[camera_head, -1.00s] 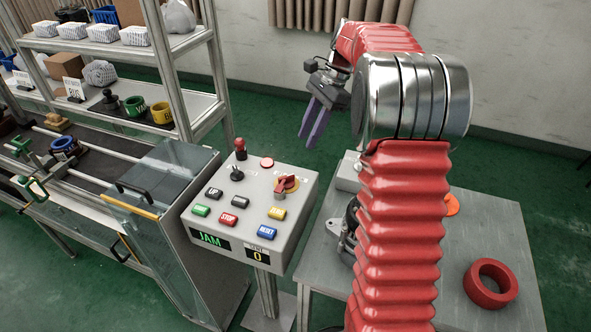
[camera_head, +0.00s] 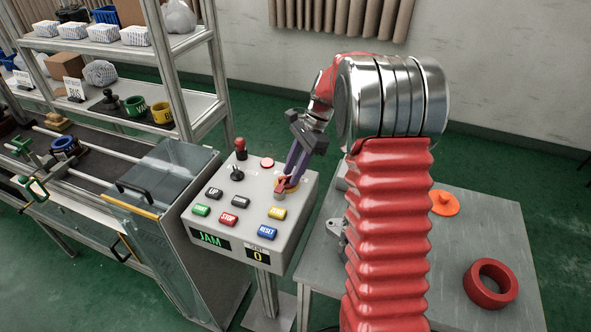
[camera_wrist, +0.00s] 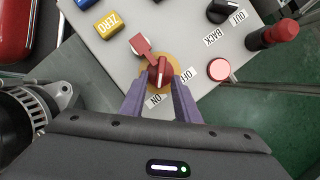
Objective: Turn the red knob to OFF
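The red knob (camera_wrist: 159,72) sits on a yellow round plate (camera_wrist: 176,62) on the grey control box. In the wrist view its ridge carries a pale line and lies closer to the ON label (camera_wrist: 155,100) than to the OFF label (camera_wrist: 187,76).
The control box (camera_head: 300,213) also bears several push buttons, a black selector (camera_head: 237,174), a red-topped stalk (camera_head: 240,148) and a red lamp (camera_head: 267,162). Its display (camera_head: 210,239) reads JAM. A table (camera_head: 470,235) with a red ring (camera_head: 491,283) stands to the right.

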